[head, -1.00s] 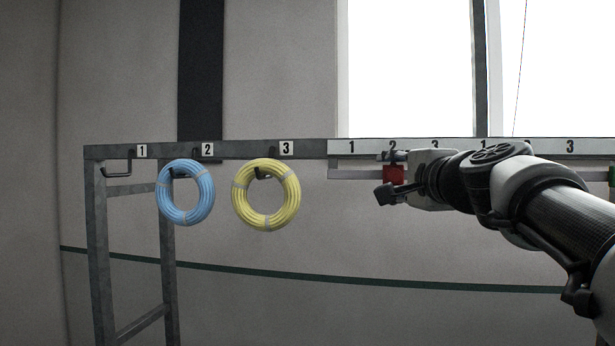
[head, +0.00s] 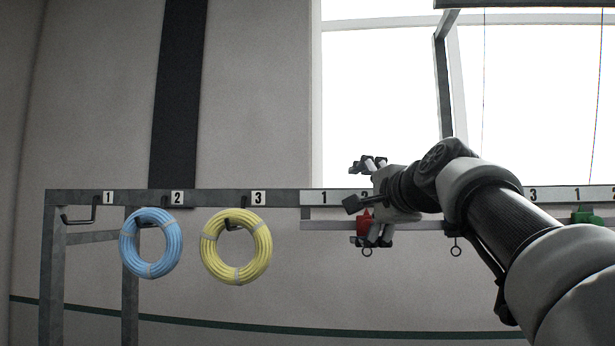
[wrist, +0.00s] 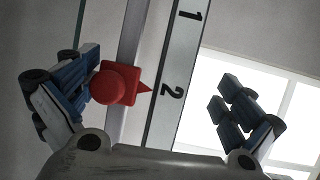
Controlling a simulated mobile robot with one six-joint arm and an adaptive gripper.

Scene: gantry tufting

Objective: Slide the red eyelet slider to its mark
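The red eyelet slider (head: 364,222) sits on the grey rail under the numbered strip, close to the 2 of the left number set. In the wrist view the slider (wrist: 115,84) has its pointed tip facing the number 2 (wrist: 172,91). My gripper (head: 367,203) is open, one finger above the numbered strip and the other low beside the slider. In the wrist view my gripper (wrist: 155,95) has its left finger right beside the slider; contact cannot be told. The right finger is well apart from it. The slider's eyelet hangs below, partly hidden by the finger.
A green slider (head: 586,217) sits farther right on the rail. Another eyelet (head: 456,250) hangs between them, its slider hidden by my arm. Blue (head: 151,270) and yellow (head: 236,274) coils hang on hooks at the left. Windows stand behind the strip (head: 310,197).

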